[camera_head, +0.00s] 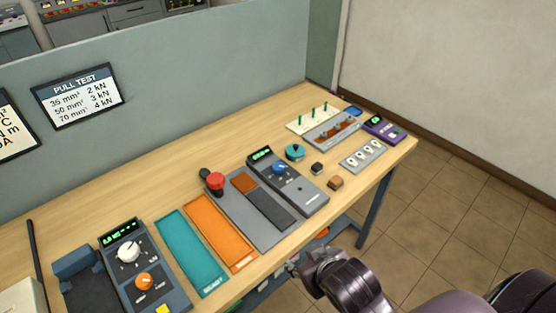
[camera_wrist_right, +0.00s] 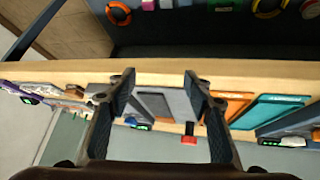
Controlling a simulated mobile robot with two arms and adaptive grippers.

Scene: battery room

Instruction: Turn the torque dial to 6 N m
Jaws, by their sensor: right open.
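Two panels with knobs are on the bench, and I cannot read which knob is the torque dial. The right panel (camera_head: 300,192) has a blue knob (camera_head: 279,168) and a green-lit display (camera_head: 261,154). The left panel (camera_head: 165,285) has a white knob (camera_head: 128,251), an orange knob (camera_head: 145,281) and a green-lit display (camera_head: 119,231). My right gripper (camera_wrist_right: 158,82) is open and empty, off the bench's front edge. In the head view it is partly hidden behind its own arm and apart from both panels. My left gripper is out of view.
Small blocks, a teal round part (camera_head: 295,152) and a pegged board (camera_head: 308,120) are to the right. A partition stands behind; a shelf is below.

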